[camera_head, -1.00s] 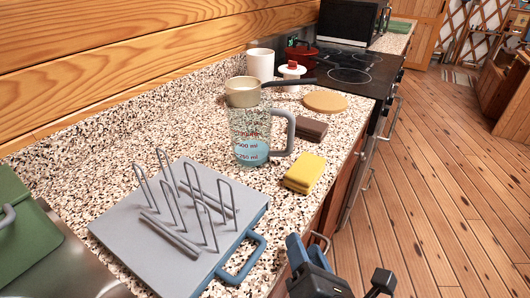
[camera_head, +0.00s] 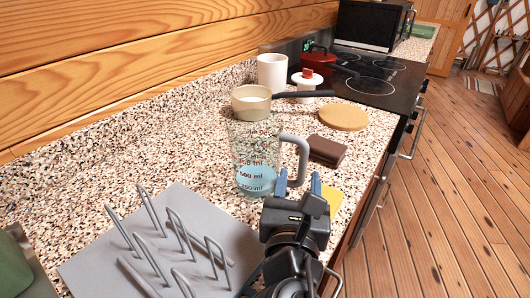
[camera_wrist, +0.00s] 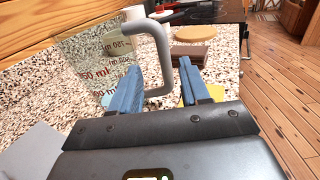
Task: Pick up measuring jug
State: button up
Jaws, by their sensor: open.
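The clear measuring jug (camera_head: 253,160) stands upright on the speckled counter, with red markings, a little blue at its bottom and a grey handle (camera_head: 303,160) on its right. It also shows in the wrist view (camera_wrist: 98,68), its handle (camera_wrist: 160,62) reaching between and beyond my fingers. My gripper (camera_head: 298,184) is open, just in front of the handle, with its blue fingertips low beside it. In the wrist view the left finger (camera_wrist: 124,97) overlaps the handle's lower part; I cannot tell whether they touch.
A grey rack board (camera_head: 95,262) with wire prongs lies in front. A cream saucepan (camera_head: 251,103) stands behind the jug. A yellow sponge (camera_head: 333,199) is partly hidden by my gripper. Brown blocks (camera_head: 327,149), a round cork mat (camera_head: 343,117) and a white mug (camera_head: 272,70) lie beyond.

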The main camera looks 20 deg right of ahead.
aim_at(303, 161)
jog(key=p+x, duration=0.1)
jog(key=x, duration=0.5)
jog(key=shift+w+d, duration=0.15)
jog(key=shift+d, duration=0.2)
jog(key=shift+w+d, duration=0.2)
jog(key=shift+w, duration=0.25)
jog(key=shift+c, duration=0.2)
grip_shut()
